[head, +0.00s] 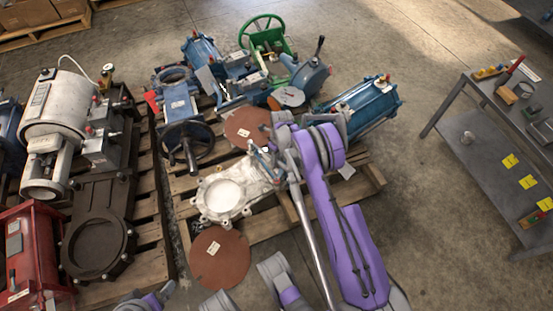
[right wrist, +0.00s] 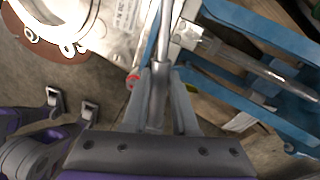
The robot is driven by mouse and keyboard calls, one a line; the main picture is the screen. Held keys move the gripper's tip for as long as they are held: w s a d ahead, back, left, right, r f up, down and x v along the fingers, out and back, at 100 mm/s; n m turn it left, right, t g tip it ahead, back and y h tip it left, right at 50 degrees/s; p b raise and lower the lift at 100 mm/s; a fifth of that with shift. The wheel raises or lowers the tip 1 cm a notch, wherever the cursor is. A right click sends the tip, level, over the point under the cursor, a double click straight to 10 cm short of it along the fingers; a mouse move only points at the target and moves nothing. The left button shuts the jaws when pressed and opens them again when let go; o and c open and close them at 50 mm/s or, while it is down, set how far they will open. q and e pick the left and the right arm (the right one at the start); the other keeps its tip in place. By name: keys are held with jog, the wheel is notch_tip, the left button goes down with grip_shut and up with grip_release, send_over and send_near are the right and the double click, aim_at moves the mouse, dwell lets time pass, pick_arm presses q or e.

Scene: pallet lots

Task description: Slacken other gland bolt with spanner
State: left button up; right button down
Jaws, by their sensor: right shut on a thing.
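A pale metal valve body (head: 222,195) with a round flange lies on the pallet. Its flange shows at the top left of the right wrist view (right wrist: 85,38). My right gripper (head: 264,160) is above the valve's far right end. In the right wrist view (right wrist: 160,72) it is shut on a silver shaft (right wrist: 165,35), apparently the spanner's handle; the spanner's far end is out of that view. The gland bolts are too small or hidden to make out. My left gripper (right wrist: 72,104) is low at the left of the right wrist view, empty, its fingers apart.
Rust-brown discs (head: 220,258) lie on either side of the valve. Blue and green valves (head: 265,50) crowd the pallet's back. A second pallet with a white actuator (head: 62,110) stands at left. A grey trolley (head: 485,150) stands at right, with clear floor before it.

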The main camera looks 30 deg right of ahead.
jog(key=shift+d+f, duration=0.1)
jog(key=shift+f, duration=1.05)
jog(key=shift+d, duration=0.1)
jog(key=shift+w+d+n, duration=0.2)
jog(key=shift+d+n, duration=0.3)
jog(key=shift+d, duration=0.05)
jog(key=shift+d, duration=0.1)
dwell(0.5)
jog(key=shift+w+d+r+n+g, duration=0.1)
jog(key=shift+w+d+n+g, duration=0.25)
jog(key=shift+d+n, duration=0.25)
jog(key=shift+w+d, duration=0.1)
jog(key=shift+d, duration=0.05)
jog(key=shift+w+d+n, duration=0.25)
jog(key=shift+d+n, duration=0.15)
jog(key=shift+n, duration=0.2)
jog(key=shift+w+d, duration=0.15)
dwell(0.4)
